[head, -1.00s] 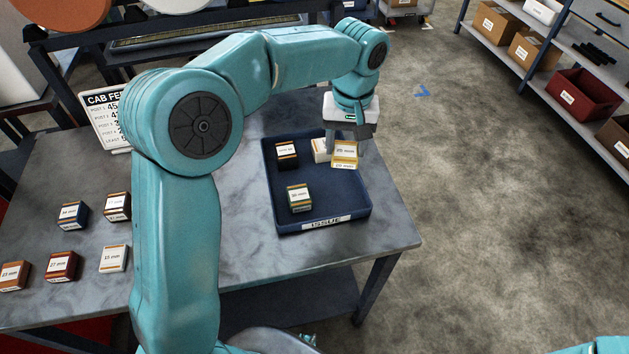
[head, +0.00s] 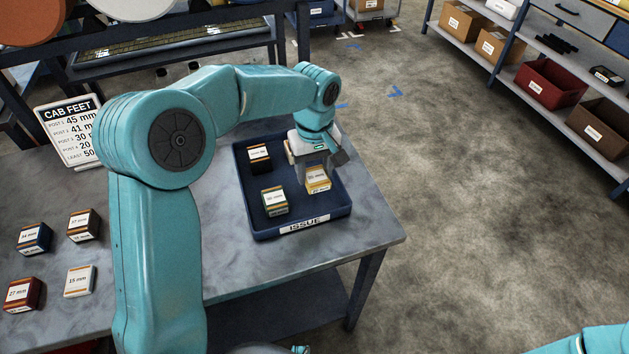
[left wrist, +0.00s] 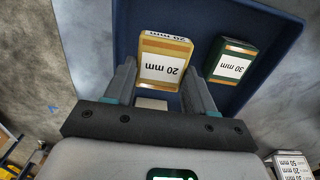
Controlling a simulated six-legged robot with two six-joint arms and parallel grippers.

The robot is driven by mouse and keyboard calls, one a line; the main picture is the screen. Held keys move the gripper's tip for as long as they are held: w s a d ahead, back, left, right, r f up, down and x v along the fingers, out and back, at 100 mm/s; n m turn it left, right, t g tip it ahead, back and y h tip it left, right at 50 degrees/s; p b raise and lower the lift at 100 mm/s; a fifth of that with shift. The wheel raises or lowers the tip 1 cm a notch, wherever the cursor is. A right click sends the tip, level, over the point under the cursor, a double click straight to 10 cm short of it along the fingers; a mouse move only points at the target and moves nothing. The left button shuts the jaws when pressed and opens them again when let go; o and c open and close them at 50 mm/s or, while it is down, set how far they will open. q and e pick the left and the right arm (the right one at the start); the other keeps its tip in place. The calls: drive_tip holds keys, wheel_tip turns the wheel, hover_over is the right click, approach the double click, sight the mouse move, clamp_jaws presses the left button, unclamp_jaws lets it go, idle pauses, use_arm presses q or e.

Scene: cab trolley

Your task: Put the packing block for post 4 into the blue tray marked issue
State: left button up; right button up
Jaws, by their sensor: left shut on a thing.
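The yellow block labelled 20 mm (head: 318,180) is in the blue tray marked ISSUE (head: 300,226), toward its right side. My left gripper (head: 314,167) is shut on this block, with a finger on either side of it in the left wrist view (left wrist: 163,62). I cannot tell whether the block touches the tray floor. The CAB FEET sign (head: 70,130) lists post heights; my arm stands close to its right edge, and the post 4 line appears to begin with 20. My right gripper is out of view.
The tray also holds a green 30 mm block (head: 274,202), a dark block (head: 259,158) and a pale block (head: 289,152), partly hidden by my gripper. Several other blocks, including a white 15 mm one (head: 80,281), stand at the table's left.

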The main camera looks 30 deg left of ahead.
sight(314, 174)
use_arm(q)
wheel_tip(314, 174, down, 4)
drive_tip(key=shift+f, duration=0.1)
drive_tip(key=shift+s, duration=0.1)
drive_tip(key=shift+f+b, duration=0.15)
drive_tip(key=shift+b, duration=0.15)
drive_tip(key=o, duration=1)
drive_tip(key=shift+o, duration=0.2)
